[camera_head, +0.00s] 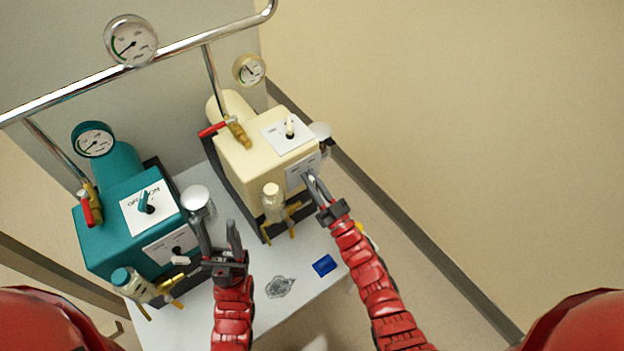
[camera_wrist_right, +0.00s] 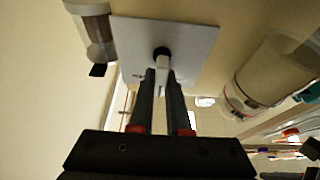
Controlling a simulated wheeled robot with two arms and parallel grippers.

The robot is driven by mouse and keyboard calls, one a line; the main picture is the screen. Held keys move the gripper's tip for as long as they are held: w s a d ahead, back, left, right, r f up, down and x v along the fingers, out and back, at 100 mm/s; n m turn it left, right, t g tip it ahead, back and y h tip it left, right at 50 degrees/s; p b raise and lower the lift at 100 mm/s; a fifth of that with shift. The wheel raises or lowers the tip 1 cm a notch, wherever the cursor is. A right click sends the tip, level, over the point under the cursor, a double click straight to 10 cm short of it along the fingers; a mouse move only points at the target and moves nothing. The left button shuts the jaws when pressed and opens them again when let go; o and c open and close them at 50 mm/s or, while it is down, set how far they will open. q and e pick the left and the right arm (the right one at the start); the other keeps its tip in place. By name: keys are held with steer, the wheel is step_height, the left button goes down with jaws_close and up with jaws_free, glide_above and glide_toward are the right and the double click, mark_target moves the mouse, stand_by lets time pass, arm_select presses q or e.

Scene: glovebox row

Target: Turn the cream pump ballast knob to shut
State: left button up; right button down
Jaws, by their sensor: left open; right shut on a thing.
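The cream pump (camera_head: 235,163) stands at the back right of the bench. A knob with a white lever (camera_head: 290,127) sits upright on its top plate. My right gripper (camera_head: 309,178) is at the front plate (camera_head: 293,180). In the right wrist view, its fingers (camera_wrist_right: 161,88) are shut on a white lever knob (camera_wrist_right: 163,63) with a black hub, on a white plate (camera_wrist_right: 193,47). The lever points along the fingers there. The plate lettering is too small or covered to read. My left gripper (camera_head: 215,225) is open and empty, in front of the teal pump.
The teal pump (camera_head: 100,235) with its own knobs stands at the left. Glass jars (camera_head: 273,203) and a silver cup (camera_head: 196,198) stick out near the grippers. A blue block (camera_head: 324,265) lies on the white bench (camera_head: 316,296). A red-handled valve (camera_head: 215,128) sits above the cream pump.

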stand_by(0.3)
steer(key=n, duration=0.1)
steer(key=n+y+b, duration=0.1)
steer(key=n+g+b, duration=0.1)
steer(key=shift+s+a+f, duration=0.1)
steer(key=shift+a+f, duration=0.05)
steer(key=shift+f, duration=0.1)
steer(key=n+g+y+b, duration=0.1)
steer(key=n, duration=0.1)
steer(key=n+g+y+b, duration=0.1)
steer(key=n+b, duration=0.1)
steer(key=n, duration=0.1)
steer(key=shift+s+a+r+n+g, duration=0.1)
steer(key=shift+a+n+g, duration=0.05)
steer(key=shift+n+g, duration=0.15)
steer(key=c, duration=0.9)
jaws_free()
